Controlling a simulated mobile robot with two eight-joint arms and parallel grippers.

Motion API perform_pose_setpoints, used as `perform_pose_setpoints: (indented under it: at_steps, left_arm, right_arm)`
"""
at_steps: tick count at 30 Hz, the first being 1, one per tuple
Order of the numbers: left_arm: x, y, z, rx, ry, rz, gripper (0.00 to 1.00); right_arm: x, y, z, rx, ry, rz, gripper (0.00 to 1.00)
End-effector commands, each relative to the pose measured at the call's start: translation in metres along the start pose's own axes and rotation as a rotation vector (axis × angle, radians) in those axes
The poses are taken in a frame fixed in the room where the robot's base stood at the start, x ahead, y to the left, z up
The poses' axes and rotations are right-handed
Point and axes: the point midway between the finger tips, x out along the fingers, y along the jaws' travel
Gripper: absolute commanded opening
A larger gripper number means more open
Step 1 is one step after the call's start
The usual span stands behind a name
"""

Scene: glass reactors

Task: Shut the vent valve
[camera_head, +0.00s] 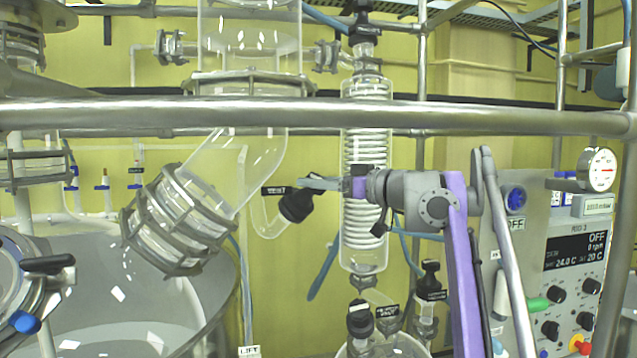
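A black valve knob (297,205) sits on a thin bent glass side tube (268,222), left of the coiled glass condenser. A small dark tag (274,190) hangs just left of it, and its lettering is too small to read surely. I take this knob to be the vent valve; whether it is open or shut I cannot tell. My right gripper (312,183) reaches in from the right, its grey fingers pointing left at the knob's upper edge. Fingers and knob overlap in the picture, so I cannot tell contact or the finger gap. My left gripper is not in view.
A metal rail (480,117) crosses the view above my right gripper. The coiled condenser (366,135) stands behind my wrist. A clamped glass elbow (180,220) is at the left. A control panel (570,265) with knobs and a display is at the right.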

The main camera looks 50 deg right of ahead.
Motion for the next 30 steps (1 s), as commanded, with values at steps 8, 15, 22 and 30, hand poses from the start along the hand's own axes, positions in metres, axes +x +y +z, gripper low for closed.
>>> perform_pose_setpoints:
  at_steps: [8,15,22,30]
  left_arm:
    - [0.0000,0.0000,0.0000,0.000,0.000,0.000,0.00]
    - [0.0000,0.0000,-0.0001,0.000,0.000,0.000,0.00]
    - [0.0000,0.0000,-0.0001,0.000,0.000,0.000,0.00]
    - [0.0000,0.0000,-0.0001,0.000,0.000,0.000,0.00]
  right_arm:
    - [-0.0001,0.0000,-0.0001,0.000,0.000,0.000,0.07]
    - [0.0000,-0.0003,-0.0001,0.014,0.000,0.014,0.06]
    - [0.0000,-0.0018,-0.0003,0.084,0.000,0.083,0.06]
    - [0.0002,-0.0021,-0.0004,0.244,0.000,0.244,0.06]
